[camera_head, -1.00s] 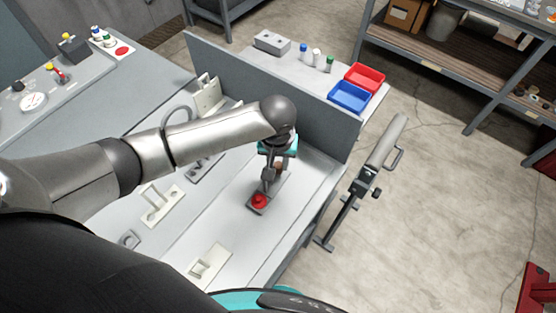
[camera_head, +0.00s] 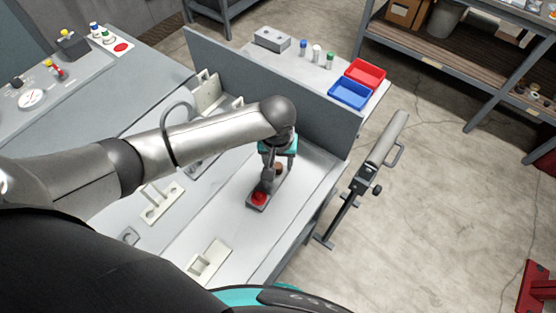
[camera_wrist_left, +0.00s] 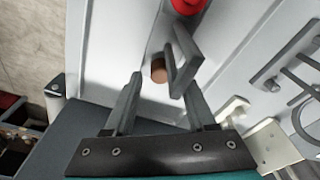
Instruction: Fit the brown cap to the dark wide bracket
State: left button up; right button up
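The dark wide bracket (camera_head: 271,188) lies on the light bench top, with a red cap (camera_head: 258,198) on its near end and an upright plate between its ends. The brown cap (camera_head: 279,168) is at the bracket's far end; it also shows in the left wrist view (camera_wrist_left: 158,70), beside the upright plate. It appears to stand on the bracket, but I cannot tell how fully it is seated. My left gripper (camera_wrist_left: 160,88) is over that end, its fingers apart on either side of the brown cap, with visible gaps. My right gripper is not in view.
A grey partition (camera_head: 310,108) stands behind the bracket. Pale brackets (camera_head: 161,203) and (camera_head: 208,262) lie left and nearer on the bench. Beyond the partition are a blue tray (camera_head: 349,95), a red tray (camera_head: 365,74) and small bottles.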

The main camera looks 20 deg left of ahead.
pick_arm(q)
jog(key=shift+o, duration=0.3)
jog(key=shift+r, duration=0.1)
jog(key=shift+r, duration=0.25)
notch_tip(320, 180, up, 14)
jog(key=s+p, duration=0.1)
jog(key=p, duration=0.1)
jog(key=shift+s+d+r, duration=0.15)
jog(key=shift+s+r, duration=0.1)
jog(key=shift+s, duration=0.15)
